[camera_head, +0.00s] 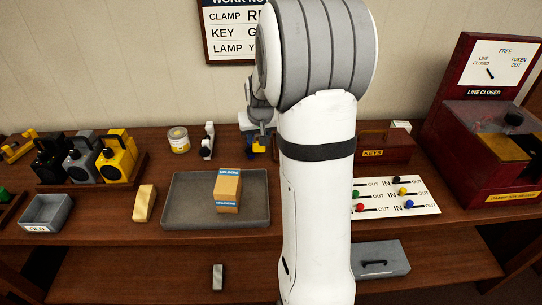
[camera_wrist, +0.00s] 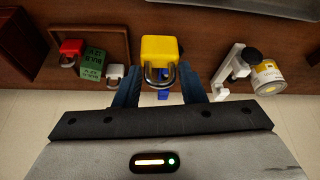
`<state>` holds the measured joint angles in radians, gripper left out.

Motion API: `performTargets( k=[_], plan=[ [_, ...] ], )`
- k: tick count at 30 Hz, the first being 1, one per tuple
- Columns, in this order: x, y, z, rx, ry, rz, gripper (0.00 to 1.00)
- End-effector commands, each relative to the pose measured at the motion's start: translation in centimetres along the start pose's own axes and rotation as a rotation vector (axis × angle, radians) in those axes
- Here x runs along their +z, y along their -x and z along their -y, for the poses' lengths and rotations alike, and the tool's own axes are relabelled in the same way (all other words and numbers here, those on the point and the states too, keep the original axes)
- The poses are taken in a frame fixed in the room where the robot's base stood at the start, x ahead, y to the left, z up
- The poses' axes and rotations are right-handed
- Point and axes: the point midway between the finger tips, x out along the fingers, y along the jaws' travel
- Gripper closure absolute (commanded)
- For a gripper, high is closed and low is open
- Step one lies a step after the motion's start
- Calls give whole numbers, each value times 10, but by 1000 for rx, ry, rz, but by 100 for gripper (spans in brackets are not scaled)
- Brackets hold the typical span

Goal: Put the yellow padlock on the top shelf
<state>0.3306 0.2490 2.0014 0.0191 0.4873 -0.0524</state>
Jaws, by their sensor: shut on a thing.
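The yellow padlock (camera_wrist: 161,47) is between the two blue fingers of my gripper (camera_wrist: 160,84) in the wrist view, its metal shackle toward the palm. The gripper is shut on it. In the head view my gripper (camera_head: 260,141) shows beside my arm, over the back of the wooden bench, with a bit of the yellow padlock (camera_head: 258,149) at its tip. My arm hides part of this area. The bench has an upper surface (camera_head: 108,220) and a lower shelf (camera_head: 130,275). I cannot tell which surface is called the top shelf.
A yellow-labelled tin (camera_head: 178,139) stands at the back. A grey tray (camera_head: 180,205) holds a cardboard box (camera_head: 228,190). The lower shelf has free room left.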

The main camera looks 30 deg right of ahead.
Motion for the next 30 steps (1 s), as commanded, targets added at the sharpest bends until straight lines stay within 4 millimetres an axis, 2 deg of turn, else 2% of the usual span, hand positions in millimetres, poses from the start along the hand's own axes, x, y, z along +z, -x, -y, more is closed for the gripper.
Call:
performTargets(
  k=[9, 14, 19, 23, 30],
  plan=[
    [21, -47, 3, -3, 7, 5, 89],
    [26, -61, 4, -3, 9, 2, 89],
    [36, -83, 5, -4, 9, 4, 89],
    [39, -91, 5, -4, 9, 1, 89],
    [39, -92, 6, -4, 9, 0, 89]
  ],
)
